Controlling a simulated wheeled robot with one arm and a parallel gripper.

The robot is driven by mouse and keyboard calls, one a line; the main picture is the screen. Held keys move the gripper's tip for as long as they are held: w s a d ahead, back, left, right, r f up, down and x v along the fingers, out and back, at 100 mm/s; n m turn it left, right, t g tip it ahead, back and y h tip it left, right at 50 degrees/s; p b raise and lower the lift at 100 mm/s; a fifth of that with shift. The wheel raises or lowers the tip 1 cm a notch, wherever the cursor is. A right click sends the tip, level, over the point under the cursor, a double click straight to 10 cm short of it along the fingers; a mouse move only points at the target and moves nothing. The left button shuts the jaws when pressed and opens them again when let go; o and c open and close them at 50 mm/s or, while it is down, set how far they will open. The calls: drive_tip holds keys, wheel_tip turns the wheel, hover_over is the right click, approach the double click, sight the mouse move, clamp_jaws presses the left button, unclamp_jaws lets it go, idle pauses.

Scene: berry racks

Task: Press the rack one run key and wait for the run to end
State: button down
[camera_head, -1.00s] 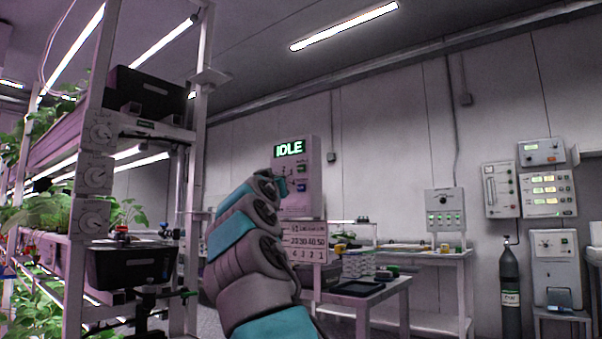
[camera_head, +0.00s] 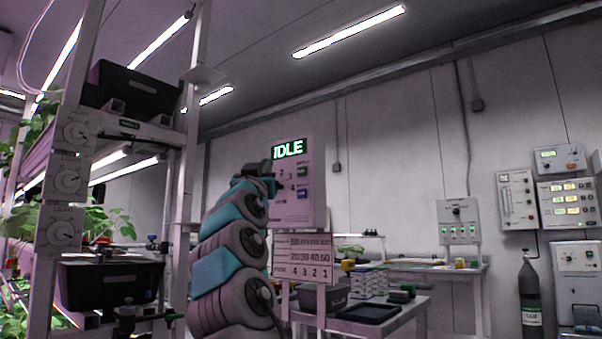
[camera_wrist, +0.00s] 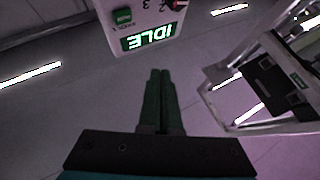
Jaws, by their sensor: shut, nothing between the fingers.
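A pale control panel (camera_head: 312,210) stands ahead on a post, and its lit green display (camera_head: 288,149) reads IDLE. A green key (camera_head: 302,171) and a blue key (camera_head: 303,192) sit on its right side; their labels are too small to read. In the wrist view the panel is upside down at the top, with its display (camera_wrist: 150,36) and green key (camera_wrist: 122,16). My gripper (camera_wrist: 160,72) has its two dark fingers together and empty, pointing toward the panel's display end with no contact visible.
A plant rack (camera_head: 186,200) with dials and black bins stands at left. A board with numbers (camera_head: 302,257) hangs below the panel. A table with a black tray (camera_head: 369,312) is at lower right. A gas cylinder (camera_head: 530,295) and wall instruments are at far right.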

drive_tip(key=p, duration=0.2)
approach(297, 168)
drive_tip(key=shift+a+r+x, duration=0.15)
drive_tip(key=shift+a+x, duration=0.05)
drive_tip(key=shift+x, duration=1.1)
drive_tip(key=shift+a+r+x, duration=0.2)
drive_tip(key=shift+x, duration=1.05)
drive_tip(key=shift+s, duration=0.2)
drive_tip(key=shift+w+d+r, duration=0.1)
drive_tip(key=shift+w+d, duration=0.15)
drive_tip(key=shift+d, duration=0.05)
drive_tip(key=shift+w+d+p, duration=0.3)
drive_tip(key=shift+w+p, duration=0.1)
drive_tip(key=shift+p, duration=0.1)
idle(0.4)
drive_tip(key=shift+s+a, duration=0.1)
idle(0.3)
drive_tip(key=shift+s+a, duration=0.45)
drive_tip(key=shift+s, duration=0.1)
drive_tip(key=shift+s+a+b, duration=0.35)
drive_tip(key=shift+s+a, duration=0.45)
drive_tip(key=shift+s, duration=0.2)
drive_tip(key=shift+s+a+b, duration=0.35)
drive_tip(key=shift+s+a, duration=0.4)
drive_tip(key=shift+s, duration=0.25)
